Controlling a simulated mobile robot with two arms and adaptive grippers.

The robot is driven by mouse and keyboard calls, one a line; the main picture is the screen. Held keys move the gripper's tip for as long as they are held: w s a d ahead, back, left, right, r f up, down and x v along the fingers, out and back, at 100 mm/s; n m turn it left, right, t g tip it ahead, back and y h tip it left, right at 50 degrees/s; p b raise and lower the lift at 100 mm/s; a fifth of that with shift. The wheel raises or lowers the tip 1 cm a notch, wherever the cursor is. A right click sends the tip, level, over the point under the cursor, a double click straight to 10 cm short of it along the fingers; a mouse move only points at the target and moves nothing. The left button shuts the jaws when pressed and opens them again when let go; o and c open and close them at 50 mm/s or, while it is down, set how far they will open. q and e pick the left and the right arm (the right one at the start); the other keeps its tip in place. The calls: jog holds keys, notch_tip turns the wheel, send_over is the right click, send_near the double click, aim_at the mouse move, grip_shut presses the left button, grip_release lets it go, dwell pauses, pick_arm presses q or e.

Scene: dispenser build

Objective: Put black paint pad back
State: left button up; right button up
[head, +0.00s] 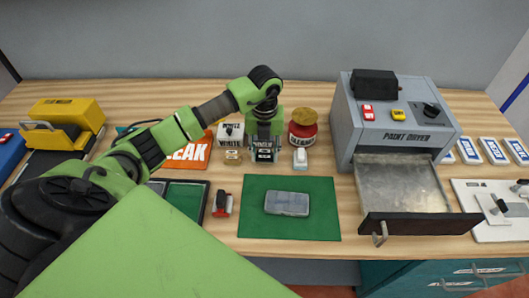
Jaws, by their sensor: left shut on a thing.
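My left gripper (265,140) reaches down at the back middle of the table, between a white paint container (230,135) and a red jar (302,132). It is shut on a small dark block with a pale label, which I take to be the black paint pad (264,155). The fingers and arm hide much of what stands behind it. I cannot tell whether the pad touches the table. My right gripper is not in view.
A green mat (290,228) with a grey translucent case (287,203) lies in front. A small tan block (233,157) and a white one (300,158) flank the gripper. The grey paint dryer (390,115) stands right, its tray (400,188) pulled out. A red-and-black tool (222,204) lies left of the mat.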

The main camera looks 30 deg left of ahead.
pick_arm(q)
jog(key=shift+f, duration=0.25)
jog(key=shift+f+b, duration=0.3)
jog(key=shift+b, duration=0.05)
jog(key=o, duration=1)
jog(key=shift+o, duration=0.2)
jog(key=o, duration=0.4)
jog(key=shift+c, duration=0.2)
jog(key=shift+o, duration=1.3)
